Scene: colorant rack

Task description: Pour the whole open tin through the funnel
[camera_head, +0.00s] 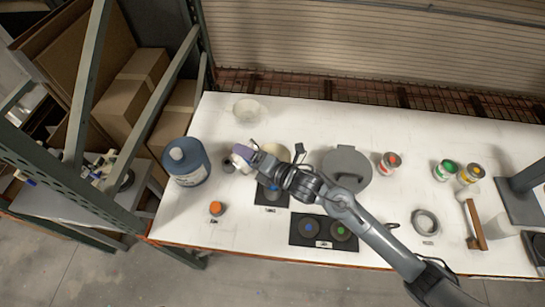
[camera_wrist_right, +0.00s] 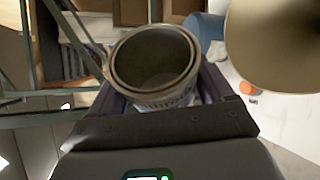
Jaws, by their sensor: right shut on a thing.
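My right gripper (camera_head: 248,154) is shut on the open tin (camera_wrist_right: 153,65), which also shows in the head view (camera_head: 240,164). The tin's round mouth faces the wrist camera and its inside looks dark grey; how much it holds I cannot tell. A beige rounded thing, seemingly the funnel (camera_wrist_right: 280,45), is close to the right of the tin in the wrist view. In the head view its pale rim (camera_head: 277,151) shows just behind the gripper, partly hidden by my arm. No left gripper shows.
A blue jug (camera_head: 187,165) stands left of the gripper, with a pale bowl (camera_head: 249,110) behind. An orange-capped pot (camera_head: 216,209) and a dark pad (camera_head: 311,240) lie in front. A grey lid (camera_head: 347,166) and several small tins are to the right.

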